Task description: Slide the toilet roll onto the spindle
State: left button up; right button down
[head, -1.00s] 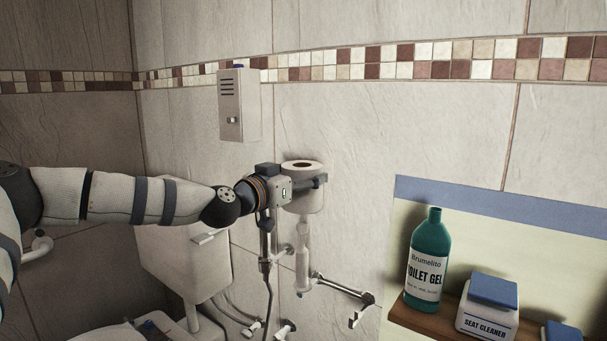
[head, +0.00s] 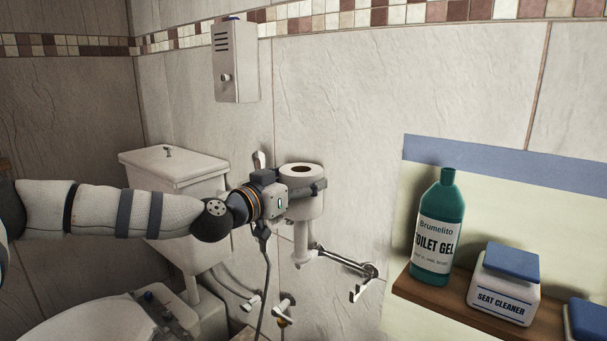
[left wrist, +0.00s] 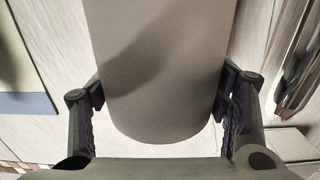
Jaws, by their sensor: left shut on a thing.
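The white toilet roll (head: 302,206) is upright, its dark core hole facing up. My left gripper (head: 306,188) is shut on it from the side. In the left wrist view the roll (left wrist: 158,70) fills the middle between the two fingers (left wrist: 160,98). Directly below the roll stands a pale upright post (head: 301,245), which looks like the spindle. Its top is hidden by the roll, and no tip shows in the core hole. I cannot tell whether the post is inside the roll. My right gripper is not in view.
A chrome wall bracket (head: 345,263) sits right of the post. The toilet cistern (head: 165,180) is behind my left arm. A white wall box (head: 235,62) hangs above. At right, a wooden shelf (head: 440,305) holds a green gel bottle (head: 440,230) and a seat cleaner tub (head: 505,285).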

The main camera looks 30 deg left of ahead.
aim_at(296, 224)
pick_arm(q)
jog(key=shift+f+b, duration=2.35)
jog(key=shift+f, duration=2.55)
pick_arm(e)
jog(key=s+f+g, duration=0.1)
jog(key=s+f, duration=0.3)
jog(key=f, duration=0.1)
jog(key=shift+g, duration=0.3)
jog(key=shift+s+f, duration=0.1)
pick_arm(q)
jog(key=o, duration=1.3)
jog(key=s, duration=0.8)
jog(key=s+a, duration=0.1)
jog(key=s, duration=0.3)
